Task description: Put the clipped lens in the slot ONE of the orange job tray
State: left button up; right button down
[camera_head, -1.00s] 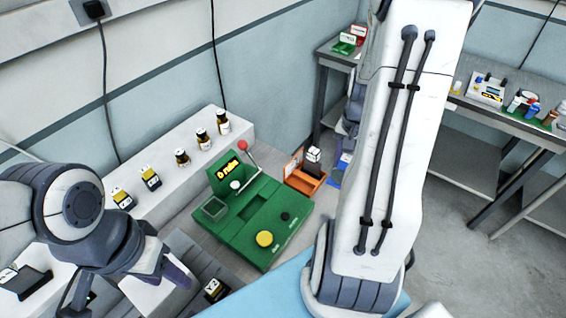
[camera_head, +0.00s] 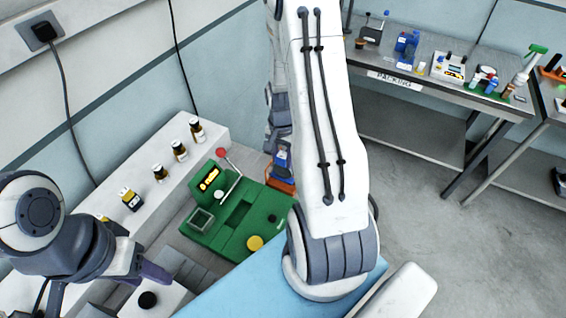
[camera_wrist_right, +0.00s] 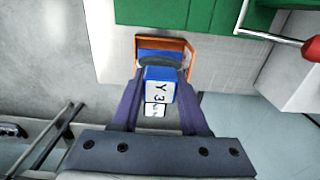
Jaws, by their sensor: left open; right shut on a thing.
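My right gripper (camera_wrist_right: 160,118) is shut on a blue block with a white label reading "Y 3" (camera_wrist_right: 160,88), which I take for the clipped lens. A dark rounded part shows at its far end. The orange job tray (camera_wrist_right: 189,60) lies just beyond it in the right wrist view, with a blue area inside. In the head view the tray (camera_head: 284,187) is partly hidden by my right arm, and the blue block (camera_head: 281,158) appears over or at it. Contact and slot markings cannot be made out. My left gripper (camera_head: 150,277) is open at lower left, away from the tray.
A green fixture (camera_head: 240,222) with a red-knobbed lever (camera_head: 221,153) stands immediately left of the tray. Several brown bottles (camera_head: 180,150) stand on the white ledge behind. A packing bench (camera_head: 450,75) holds tools and bottles at right. A blue mat (camera_head: 240,290) lies in front.

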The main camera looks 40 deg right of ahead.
aim_at(282, 177)
notch_tip(282, 177, down, 4)
jog(key=shift+r+p, duration=0.2)
jog(key=shift+p, duration=0.5)
jog(key=shift+f, duration=0.15)
jog(key=shift+f, duration=0.25)
jog(key=shift+c, duration=2.1)
grip_release()
jog(key=shift+r, duration=0.1)
